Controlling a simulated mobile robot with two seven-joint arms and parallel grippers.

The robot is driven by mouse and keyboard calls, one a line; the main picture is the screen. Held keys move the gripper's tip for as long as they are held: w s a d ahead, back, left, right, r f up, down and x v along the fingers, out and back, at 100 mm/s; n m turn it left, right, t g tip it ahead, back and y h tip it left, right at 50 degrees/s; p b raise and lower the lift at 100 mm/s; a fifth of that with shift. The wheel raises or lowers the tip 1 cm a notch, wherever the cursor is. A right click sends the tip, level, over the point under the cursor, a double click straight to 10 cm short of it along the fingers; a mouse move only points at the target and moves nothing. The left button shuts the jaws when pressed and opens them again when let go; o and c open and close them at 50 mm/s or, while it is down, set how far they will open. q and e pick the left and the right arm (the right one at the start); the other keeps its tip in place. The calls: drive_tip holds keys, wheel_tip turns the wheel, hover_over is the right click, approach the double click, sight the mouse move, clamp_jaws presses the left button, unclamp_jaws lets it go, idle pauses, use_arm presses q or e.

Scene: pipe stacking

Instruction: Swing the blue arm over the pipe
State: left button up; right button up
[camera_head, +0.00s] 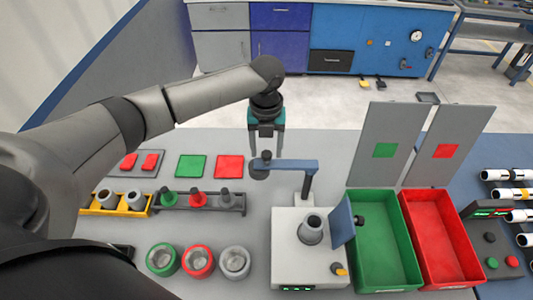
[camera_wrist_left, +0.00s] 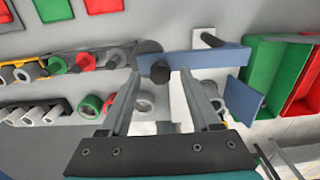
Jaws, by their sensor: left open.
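The blue arm (camera_head: 292,164) is a flat bar on a post at the back of a white machine (camera_head: 285,262). It points left, away from the grey pipe (camera_head: 311,231) that stands on the machine's top. A dark round knob (camera_head: 262,165) is at the bar's free end. My left gripper (camera_head: 266,150) is open, just behind and above that end. In the left wrist view, the open fingers (camera_wrist_left: 160,76) point toward the blue arm (camera_wrist_left: 208,60), with its dark knob (camera_wrist_left: 160,72) between the tips. Contact cannot be told. My right gripper is not in view.
A blue plate (camera_head: 341,222) stands on the machine's right side. Green (camera_head: 357,272) and red (camera_head: 427,265) bins with upright grey panels are to the right. Racks of fittings (camera_head: 200,210), coloured pads and several rings (camera_head: 197,262) lie to the left.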

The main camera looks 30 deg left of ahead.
use_arm(q)
drive_tip(key=shift+f, duration=1.35)
drive_tip(key=shift+c, duration=0.3)
clamp_jaws()
drive_tip(key=shift+r, duration=0.1)
